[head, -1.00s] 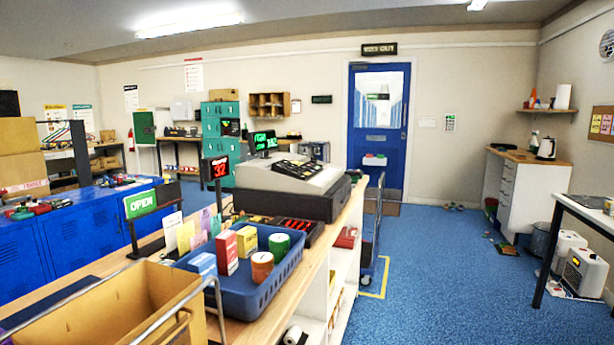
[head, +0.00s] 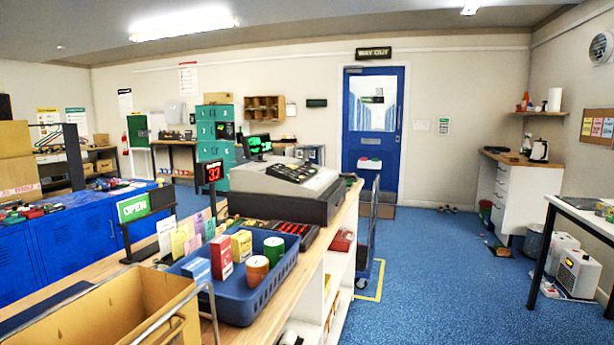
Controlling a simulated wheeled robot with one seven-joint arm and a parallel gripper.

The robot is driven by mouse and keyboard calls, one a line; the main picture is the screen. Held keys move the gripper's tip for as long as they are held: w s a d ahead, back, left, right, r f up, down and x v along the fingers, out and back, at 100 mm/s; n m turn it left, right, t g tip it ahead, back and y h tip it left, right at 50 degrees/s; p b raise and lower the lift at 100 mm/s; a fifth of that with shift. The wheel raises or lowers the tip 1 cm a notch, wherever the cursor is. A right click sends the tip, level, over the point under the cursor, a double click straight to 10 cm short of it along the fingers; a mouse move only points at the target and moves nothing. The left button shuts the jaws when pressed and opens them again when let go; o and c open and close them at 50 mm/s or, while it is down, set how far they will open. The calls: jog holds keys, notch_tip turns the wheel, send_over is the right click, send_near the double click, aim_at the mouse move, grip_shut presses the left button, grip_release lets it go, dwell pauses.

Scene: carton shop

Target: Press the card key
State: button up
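The grey cash register (head: 285,187) stands on the wooden counter, on a dark drawer base, in the middle of the head view. Its dark keypad (head: 291,171) is on the sloping top. The keys are too small to read, so I cannot tell which is the card key. A small screen with green figures (head: 257,144) stands behind the register. A red-figure display (head: 213,172) stands at its left. My gripper is not in view.
A blue tray (head: 262,300) of cartons and tins sits on the counter before the register. An open cardboard box (head: 120,305) and metal rail are nearer left. A blue trolley (head: 367,240) stands beyond the counter. The blue floor (head: 440,285) to the right is clear.

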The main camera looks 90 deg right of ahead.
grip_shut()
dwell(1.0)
